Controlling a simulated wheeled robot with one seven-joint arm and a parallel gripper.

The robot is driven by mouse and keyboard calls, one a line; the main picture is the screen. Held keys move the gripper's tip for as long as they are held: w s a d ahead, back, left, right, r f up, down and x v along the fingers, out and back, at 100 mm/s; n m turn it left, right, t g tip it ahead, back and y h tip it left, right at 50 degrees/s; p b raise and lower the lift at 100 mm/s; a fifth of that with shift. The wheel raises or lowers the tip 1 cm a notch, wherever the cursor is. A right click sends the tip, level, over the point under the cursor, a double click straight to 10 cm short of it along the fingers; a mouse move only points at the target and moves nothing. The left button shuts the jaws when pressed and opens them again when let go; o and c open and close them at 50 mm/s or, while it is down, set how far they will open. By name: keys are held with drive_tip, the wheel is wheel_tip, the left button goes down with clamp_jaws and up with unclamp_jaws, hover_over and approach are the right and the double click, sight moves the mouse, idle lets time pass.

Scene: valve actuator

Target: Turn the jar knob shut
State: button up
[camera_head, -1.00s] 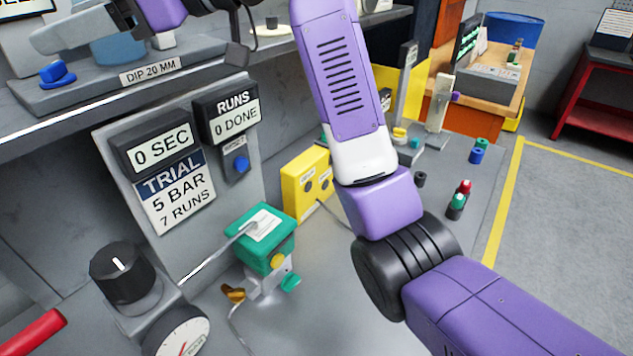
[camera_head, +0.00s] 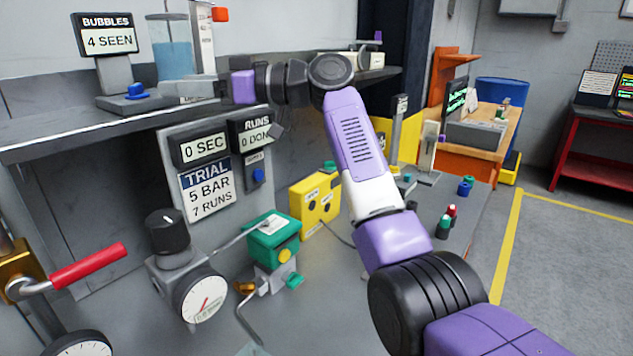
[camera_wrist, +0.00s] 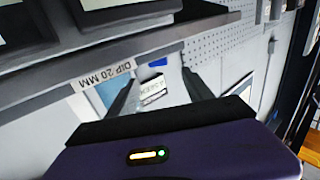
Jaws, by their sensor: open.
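The jar (camera_head: 172,62) stands on the shelf, clear with blue liquid. A blue knob (camera_head: 137,90) sits on the grey base left of the jar. My gripper (camera_head: 200,92) reaches in from the right at about knob height, in front of the jar's foot, apart from the knob. Its fingertips are hard to make out there. In the wrist view my gripper (camera_wrist: 158,92) has its two dark fingers spread, with nothing held between them. A small blue piece shows beyond them; I cannot tell if it is the knob.
The bubbles display (camera_head: 105,36) reads 4 SEEN. Below the shelf edge (camera_head: 60,148) are the runs and trial panel (camera_head: 207,190), a black regulator knob (camera_head: 167,230), a gauge (camera_head: 203,298) and a red lever (camera_head: 88,265). A yellow box (camera_head: 313,203) stands behind my arm.

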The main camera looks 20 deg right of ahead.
sight(138, 86)
drive_tip(key=p+x, duration=0.2)
drive_tip(key=x, duration=0.6)
drive_tip(key=shift+w+r, duration=0.1)
drive_tip(key=shift+m+t, duration=0.3)
drive_tip(key=shift+t, duration=0.1)
drive_tip(key=shift+t+h, duration=0.3)
drive_tip(key=shift+h, duration=0.1)
